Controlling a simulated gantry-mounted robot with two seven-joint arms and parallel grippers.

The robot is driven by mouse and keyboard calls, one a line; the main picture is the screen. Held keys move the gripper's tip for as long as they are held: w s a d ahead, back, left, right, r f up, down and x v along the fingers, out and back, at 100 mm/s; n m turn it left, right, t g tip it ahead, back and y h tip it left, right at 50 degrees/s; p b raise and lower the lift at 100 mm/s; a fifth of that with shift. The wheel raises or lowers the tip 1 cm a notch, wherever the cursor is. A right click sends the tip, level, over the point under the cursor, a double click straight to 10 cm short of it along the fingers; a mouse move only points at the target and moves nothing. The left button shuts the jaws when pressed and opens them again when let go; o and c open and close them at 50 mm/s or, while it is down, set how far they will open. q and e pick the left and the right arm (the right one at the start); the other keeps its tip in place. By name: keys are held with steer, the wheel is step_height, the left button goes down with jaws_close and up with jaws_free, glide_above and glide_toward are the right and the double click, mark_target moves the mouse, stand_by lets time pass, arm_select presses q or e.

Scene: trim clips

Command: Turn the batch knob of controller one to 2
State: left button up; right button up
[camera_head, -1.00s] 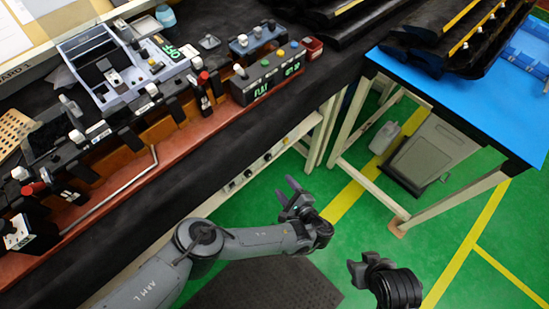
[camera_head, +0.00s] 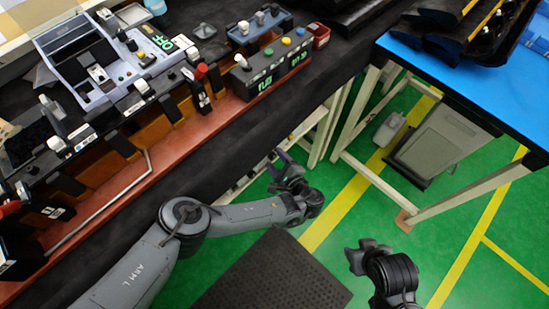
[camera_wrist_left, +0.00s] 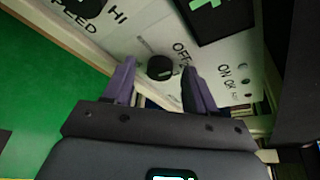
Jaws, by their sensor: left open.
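My left gripper (camera_head: 275,168) is open at the front edge of the dark bench, by a pale panel below the bench top. In the left wrist view, the open fingers (camera_wrist_left: 155,80) point at that pale panel (camera_wrist_left: 215,68). A round black knob (camera_wrist_left: 160,68) shows between the fingertips, with the fingers apart from it on both sides. "OFF" and "ON" are printed to its right. A second black knob (camera_wrist_left: 86,8) is at the upper left, near "HI" and "SPEED". No batch label or controller number is readable. My right gripper (camera_head: 358,258) is low at the right, its finger gap unclear.
The bench top carries a grey console (camera_head: 95,60), a dark box with coloured buttons (camera_head: 268,66) and a red-brown rail (camera_head: 170,155). A blue table (camera_head: 450,75) stands at the right. Green floor with yellow lines is open between them, with a dark mat (camera_head: 270,275).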

arm_select(q)
steer(key=shift+c, duration=0.5)
steer(key=c, duration=1)
steer(key=shift+o, duration=0.2)
steer(key=shift+m+g+p, duration=0.3)
steer(key=shift+m+p, duration=0.3)
steer(key=shift+d+m+y, duration=0.1)
steer(key=shift+m+y, duration=0.2)
steer(key=shift+m, duration=0.2)
steer(key=shift+w+d+m+g, duration=0.1)
steer(key=shift+m+g, duration=0.6)
steer(key=shift+m, duration=0.1)
steer(key=shift+w+m+g+y, duration=0.1)
steer(key=shift+m+g+y, duration=0.3)
steer(key=shift+m+y, duration=0.35)
